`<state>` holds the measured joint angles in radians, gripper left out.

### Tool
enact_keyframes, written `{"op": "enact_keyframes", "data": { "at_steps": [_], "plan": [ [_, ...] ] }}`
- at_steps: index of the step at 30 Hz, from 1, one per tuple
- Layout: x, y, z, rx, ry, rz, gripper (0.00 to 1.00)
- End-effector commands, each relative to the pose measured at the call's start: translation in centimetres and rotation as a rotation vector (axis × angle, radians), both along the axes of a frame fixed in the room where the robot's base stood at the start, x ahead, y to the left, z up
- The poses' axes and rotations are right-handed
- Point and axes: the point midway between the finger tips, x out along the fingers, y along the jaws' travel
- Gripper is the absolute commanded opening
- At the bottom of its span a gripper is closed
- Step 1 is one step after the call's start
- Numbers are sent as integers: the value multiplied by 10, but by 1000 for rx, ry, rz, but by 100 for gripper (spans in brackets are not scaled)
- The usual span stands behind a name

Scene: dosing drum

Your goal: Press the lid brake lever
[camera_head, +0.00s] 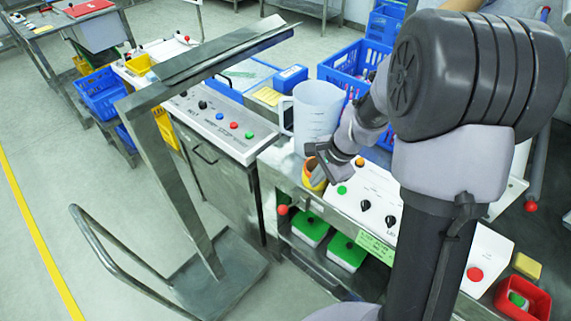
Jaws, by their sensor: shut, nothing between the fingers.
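My gripper (322,165) is shut and empty. It is over the steel bench in the middle of the picture, in front of a clear measuring jug (316,112) and close to an orange-yellow cup (314,178). I cannot tell for certain which part is the lid brake lever. One red ball knob (282,210) is at the bench's front left edge, below and left of my gripper and apart from it. Another red ball knob (531,207) is at the lower end of a grey bar at the right. My arm hides much of the right side, including any drum there.
A white control panel (362,190) with black knobs and a green button is beside my gripper. Another button panel (220,122) is to the left. A steel stand (165,175) rises at the left. A red bin (523,299) is at the lower right. Floor is clear at far left.

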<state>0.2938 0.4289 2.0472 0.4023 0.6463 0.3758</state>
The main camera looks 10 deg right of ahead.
Motion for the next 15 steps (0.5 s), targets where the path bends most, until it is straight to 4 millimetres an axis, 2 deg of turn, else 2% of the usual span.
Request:
{"op": "enact_keyframes", "data": {
  "at_steps": [10,15],
  "plan": [
    [0,0,-5,1,3,-1,0],
    [6,7,-32,2,6,1,0]
  ]
}}
